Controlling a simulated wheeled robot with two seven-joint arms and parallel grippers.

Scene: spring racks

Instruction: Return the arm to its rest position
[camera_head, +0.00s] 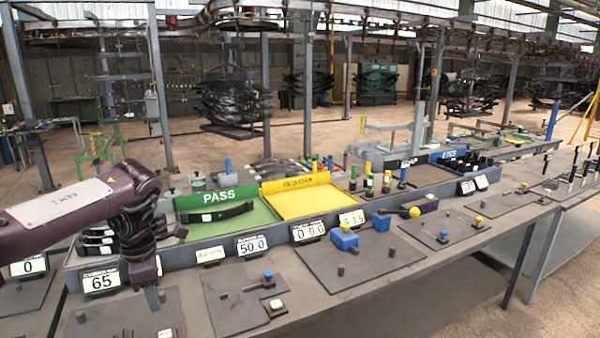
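My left arm comes in from the left edge, dark purple with a pale label plate. Its wrist bends down and my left gripper (151,298) points down over the dark plate (105,318) at the front left of the bench. Only a narrow grey fingertip part shows, so I cannot tell whether it is open or shut. I see nothing clearly held in it. My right arm and gripper are not in view.
A green PASS tray (262,215) holds a dark curved spring (219,212). A yellow tray (300,205) beside it looks empty. Number displays (252,245) line the bench. Several plates with pegs and knobs lie along the front; a blue block (344,238) stands on one.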

